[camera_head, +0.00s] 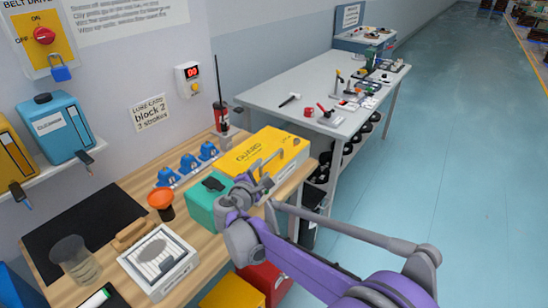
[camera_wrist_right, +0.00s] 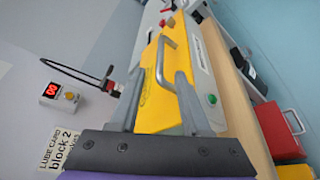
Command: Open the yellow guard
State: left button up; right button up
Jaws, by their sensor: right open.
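The yellow guard (camera_head: 247,150) is a box-shaped lid marked GUARD on a white housing at the right end of the wooden bench. It looks closed. A grey bar handle stands on it. In the right wrist view the guard (camera_wrist_right: 152,95) fills the middle, and its handle (camera_wrist_right: 164,52) reaches down between the two fingers. My right gripper (camera_head: 264,178) is at the guard's near side by the handle. It is open, with one finger on each side of the handle (camera_wrist_right: 160,80); contact cannot be told. My left gripper is not in view.
A teal box (camera_head: 203,207) stands just left of my right gripper. Blue-topped parts (camera_head: 188,163) and an orange funnel (camera_head: 160,198) are further left. A red bottle with a tall rod (camera_head: 221,118) stands behind the guard. A grey table (camera_head: 290,75) lies beyond; the floor right is clear.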

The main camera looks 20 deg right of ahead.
aim_at(269, 160)
jog(key=x, duration=0.9)
jog(key=shift+w+d, duration=0.1)
jog(key=shift+w, duration=0.05)
jog(key=shift+c, duration=0.2)
grip_shut()
dwell(0.9)
